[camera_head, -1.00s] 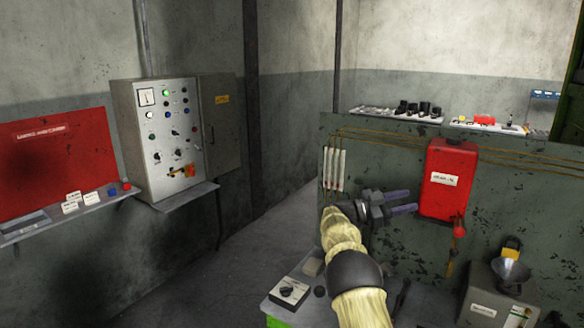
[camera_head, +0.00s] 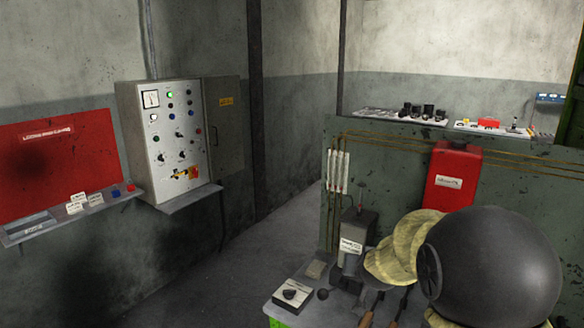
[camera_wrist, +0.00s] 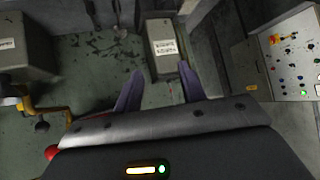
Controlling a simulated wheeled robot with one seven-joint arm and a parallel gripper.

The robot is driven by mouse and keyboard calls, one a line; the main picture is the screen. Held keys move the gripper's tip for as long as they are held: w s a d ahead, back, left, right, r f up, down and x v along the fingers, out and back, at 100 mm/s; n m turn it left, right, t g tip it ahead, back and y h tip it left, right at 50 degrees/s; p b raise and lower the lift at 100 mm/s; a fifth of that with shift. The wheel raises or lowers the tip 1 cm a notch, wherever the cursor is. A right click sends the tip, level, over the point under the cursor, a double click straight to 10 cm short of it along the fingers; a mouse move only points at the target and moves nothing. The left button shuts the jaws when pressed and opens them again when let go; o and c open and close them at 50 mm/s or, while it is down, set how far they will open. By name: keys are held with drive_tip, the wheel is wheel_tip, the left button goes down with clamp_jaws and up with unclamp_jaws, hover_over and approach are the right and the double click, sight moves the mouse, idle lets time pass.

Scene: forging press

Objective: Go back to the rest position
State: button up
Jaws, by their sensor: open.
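In the wrist view my gripper (camera_wrist: 160,88) has its two dark fingers spread apart with nothing between them. A grey box with a white label (camera_wrist: 163,47) lies beyond the fingertips in that view. In the head view my arm's yellow sleeve and large dark joint fill the lower right, and my gripper's fingers are hidden there. A grey labelled box (camera_head: 353,238) stands on the bench just left of the sleeve. Whether the gripper touches anything is not visible in the head view.
A control cabinet (camera_head: 168,140) hangs on the left wall beside a red board (camera_head: 58,170) with a small shelf. A red box (camera_head: 452,176) is fixed to the green panel. A small black-knobbed unit (camera_head: 292,295) and tools lie on the bench. The floor at centre left is clear.

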drive_tip(key=s+a+f+n+g, duration=0.1)
drive_tip(key=s+f+g, duration=0.2)
drive_tip(key=s, duration=0.9)
drive_tip(key=s+a+f+n+g+y, duration=0.1)
drive_tip(key=s+f+g, duration=0.3)
drive_tip(key=s, duration=0.9)
drive_tip(key=shift+s+a+f+g, duration=0.2)
drive_tip(key=shift+f+g, duration=0.1)
drive_tip(key=shift+f, duration=0.45)
drive_tip(key=shift+w, duration=0.1)
